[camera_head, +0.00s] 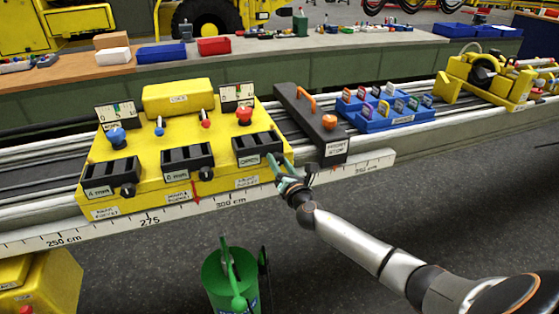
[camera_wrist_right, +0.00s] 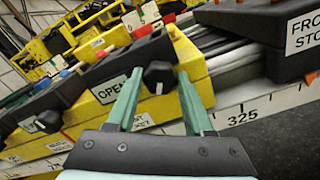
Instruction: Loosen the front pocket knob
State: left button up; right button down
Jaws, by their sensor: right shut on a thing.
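The yellow pocket block (camera_head: 140,165) lies on the rail, with three black pockets along its front edge. The front pocket (camera_head: 258,147) is the rightmost one. My right gripper (camera_head: 280,163) comes in from the lower right. In the right wrist view its teal fingers (camera_wrist_right: 158,85) stand on both sides of the knob and are shut on it. In the head view the fingers hide most of this knob. My left gripper is not in view.
A white ruler strip (camera_head: 190,207) runs along the front edge. A green bin (camera_head: 222,285) stands below on the floor.

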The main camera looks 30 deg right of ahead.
jog(key=shift+n+p, duration=0.3)
jog(key=shift+n, duration=0.8)
jog(key=shift+c, duration=1.4)
grip_release()
jog(key=v, duration=1.2)
jog(key=shift+s+p, duration=0.3)
jog(key=shift+p, duration=0.05)
